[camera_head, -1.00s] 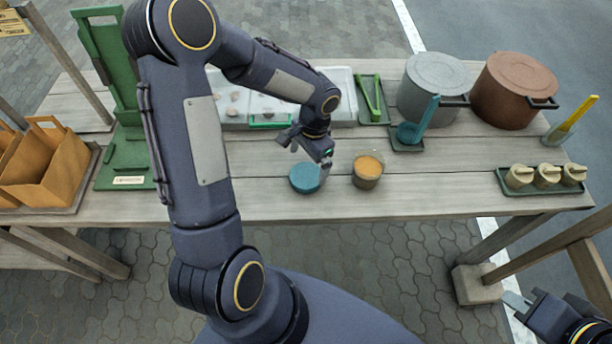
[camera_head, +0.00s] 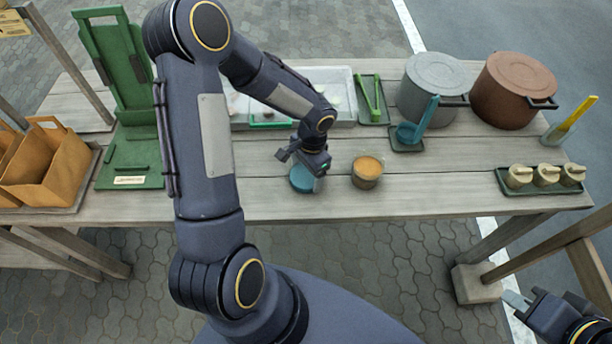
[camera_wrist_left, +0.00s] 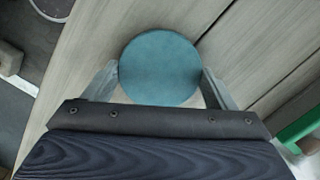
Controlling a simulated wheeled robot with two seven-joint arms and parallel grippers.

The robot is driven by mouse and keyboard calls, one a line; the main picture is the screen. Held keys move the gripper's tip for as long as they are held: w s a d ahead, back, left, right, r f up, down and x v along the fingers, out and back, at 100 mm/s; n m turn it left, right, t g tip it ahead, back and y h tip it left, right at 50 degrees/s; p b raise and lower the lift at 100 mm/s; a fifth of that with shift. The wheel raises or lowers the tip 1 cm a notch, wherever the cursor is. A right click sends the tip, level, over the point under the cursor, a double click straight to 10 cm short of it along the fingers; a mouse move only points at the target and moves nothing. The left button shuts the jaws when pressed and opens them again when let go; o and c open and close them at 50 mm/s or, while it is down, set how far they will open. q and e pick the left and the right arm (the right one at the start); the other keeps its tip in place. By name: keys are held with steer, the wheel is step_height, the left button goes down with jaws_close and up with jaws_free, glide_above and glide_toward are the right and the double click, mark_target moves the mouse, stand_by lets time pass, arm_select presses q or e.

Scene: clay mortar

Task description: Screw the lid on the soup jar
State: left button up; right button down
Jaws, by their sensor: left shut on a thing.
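The round teal lid (camera_head: 301,182) lies at table height near the front edge of the table, left of the jar. My left gripper (camera_head: 309,171) is over it and partly hides it. In the left wrist view the lid (camera_wrist_left: 160,68) sits between the two fingers, which are shut on it at its sides. The soup jar (camera_head: 367,171) stands upright and open just to the right, with orange soup showing at its top. It is apart from the lid. My right gripper (camera_head: 516,302) is at the lower right, away from the table; its jaw opening is unclear.
A teal ladle on a dark rest (camera_head: 407,145), a grey pot (camera_head: 432,85) and a brown pot (camera_head: 513,90) stand behind and right. A tray of small pots (camera_head: 545,181) is at the right. A green stand (camera_head: 130,165) is left. The table front (camera_head: 430,200) is clear.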

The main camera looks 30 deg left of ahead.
mark_target(306, 176)
arm_select(q)
steer(key=shift+r, duration=0.45)
steer(key=r, duration=0.3)
steer(key=shift+d+b, duration=0.2)
steer(key=shift+b, duration=0.15)
steer(key=s+d+r, duration=0.1)
steer(key=d+r, duration=0.2)
steer(key=d, duration=0.1)
steer(key=s+d+r+b, duration=0.1)
steer(key=d+r, duration=0.2)
steer(key=d, duration=0.2)
steer(key=s+d+r, duration=0.1)
steer(key=d+r, duration=0.2)
steer(key=d, duration=0.1)
steer(key=shift+s+d+r+b, duration=0.1)
steer(key=shift+s+d+b, duration=0.1)
steer(key=shift+b, duration=0.15)
arm_select(e)
step_height(306, 176, down, 2)
steer(key=shift+f, duration=0.2)
arm_select(q)
steer(key=shift+a, duration=0.1)
arm_select(e)
steer(key=c, duration=2.1)
jaws_free()
steer(key=shift+c, duration=0.2)
